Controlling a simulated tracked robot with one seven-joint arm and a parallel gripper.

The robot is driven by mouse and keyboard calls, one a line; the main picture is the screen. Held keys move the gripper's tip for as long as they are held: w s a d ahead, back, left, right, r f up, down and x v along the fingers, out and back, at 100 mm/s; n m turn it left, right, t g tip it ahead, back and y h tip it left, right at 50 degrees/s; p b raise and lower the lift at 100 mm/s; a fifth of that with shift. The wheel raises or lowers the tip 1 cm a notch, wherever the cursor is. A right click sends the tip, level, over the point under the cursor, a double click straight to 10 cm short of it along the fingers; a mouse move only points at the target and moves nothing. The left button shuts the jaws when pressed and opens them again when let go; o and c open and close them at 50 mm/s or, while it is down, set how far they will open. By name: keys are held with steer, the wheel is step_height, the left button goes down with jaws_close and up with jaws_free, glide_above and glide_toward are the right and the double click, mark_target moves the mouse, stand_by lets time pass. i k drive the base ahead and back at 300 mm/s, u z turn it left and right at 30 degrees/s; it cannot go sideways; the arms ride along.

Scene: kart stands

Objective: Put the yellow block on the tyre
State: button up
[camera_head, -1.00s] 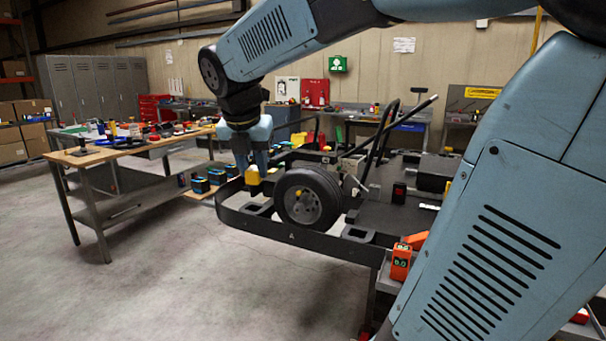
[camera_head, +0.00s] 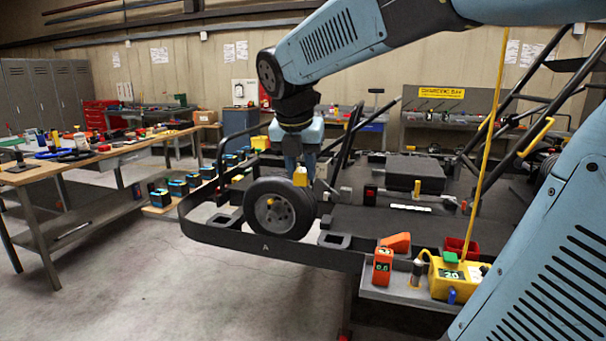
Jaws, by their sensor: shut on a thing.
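My gripper (camera_head: 299,169) points down just above the tyre's upper right edge. It is shut on the yellow block (camera_head: 300,177), which shows below the fingers. The block overlaps the tyre's top edge in the picture; I cannot tell whether the two touch.
A workbench with tools (camera_head: 95,155) stands at the left, and a row of batteries (camera_head: 178,187) lies behind the frame. Orange devices (camera_head: 383,266) and a yellow control box (camera_head: 455,278) sit at the front right. Dark bars (camera_head: 352,140) rise right of my gripper.

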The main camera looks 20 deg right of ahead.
mark_target(278, 173)
steer(key=z, duration=0.15)
steer(key=i, duration=1)
steer(key=u, duration=0.05)
